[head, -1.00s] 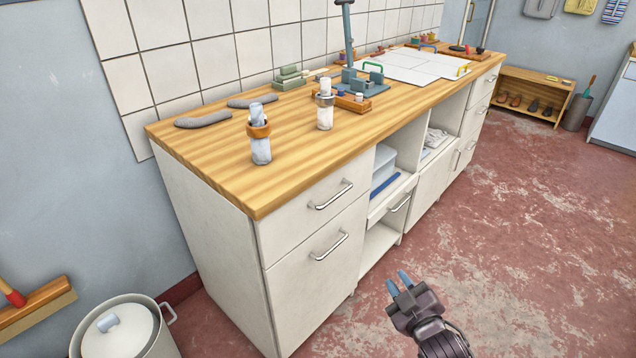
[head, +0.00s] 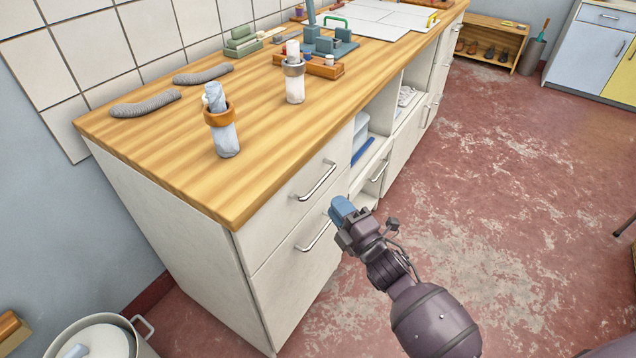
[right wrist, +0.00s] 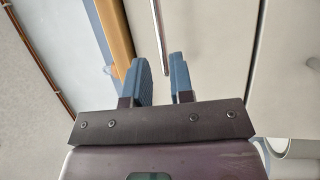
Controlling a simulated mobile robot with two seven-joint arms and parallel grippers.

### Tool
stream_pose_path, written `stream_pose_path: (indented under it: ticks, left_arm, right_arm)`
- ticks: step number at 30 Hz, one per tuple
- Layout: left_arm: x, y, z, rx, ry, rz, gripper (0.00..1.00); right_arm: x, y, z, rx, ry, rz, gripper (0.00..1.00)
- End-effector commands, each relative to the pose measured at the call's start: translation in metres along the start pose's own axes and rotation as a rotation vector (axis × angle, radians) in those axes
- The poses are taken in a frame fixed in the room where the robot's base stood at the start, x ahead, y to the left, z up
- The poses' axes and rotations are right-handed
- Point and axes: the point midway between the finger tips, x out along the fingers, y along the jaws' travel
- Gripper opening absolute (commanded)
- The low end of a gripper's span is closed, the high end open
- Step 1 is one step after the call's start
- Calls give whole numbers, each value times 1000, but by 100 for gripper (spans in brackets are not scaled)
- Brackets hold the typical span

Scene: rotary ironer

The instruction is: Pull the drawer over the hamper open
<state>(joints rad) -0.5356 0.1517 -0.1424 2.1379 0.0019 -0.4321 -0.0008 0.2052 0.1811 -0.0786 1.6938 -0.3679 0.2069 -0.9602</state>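The cabinet's top drawer (head: 290,205) is a white front with a metal bar handle (head: 315,181), closed flush under the wooden counter. Below it is a taller white front (head: 297,275), apparently the hamper, with its own bar handle (head: 313,236), also closed. My right gripper (head: 342,208) is just in front and right of these handles. In the right wrist view its blue fingers (right wrist: 162,78) are apart, and the top drawer's handle (right wrist: 161,35) lines up with the gap between them. No grip on it shows. My left gripper is not in view.
The wooden counter (head: 170,140) overhangs the drawer and carries two wrapped bottles near its front. Open shelves and another drawer (head: 371,170) lie to the right. The red floor (head: 500,200) is clear on the right.

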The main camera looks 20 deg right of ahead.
Motion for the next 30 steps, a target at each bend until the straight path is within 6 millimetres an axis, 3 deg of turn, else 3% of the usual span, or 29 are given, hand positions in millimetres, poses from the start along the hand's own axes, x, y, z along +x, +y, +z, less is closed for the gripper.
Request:
stream_pose_path:
  ticks: [6, 15, 28, 30]
  left_arm:
    - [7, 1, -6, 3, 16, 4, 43]
    - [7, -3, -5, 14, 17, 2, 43]
    - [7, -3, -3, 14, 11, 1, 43]
    - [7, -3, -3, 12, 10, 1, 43]
  right_arm:
    - [37, -1, 0, 1, 1, 0, 22]
    - [71, -1, 0, 1, 0, -1, 22]
    - [79, 0, 0, 2, -1, 0, 22]
    - [79, 0, 0, 2, -1, 0, 13]
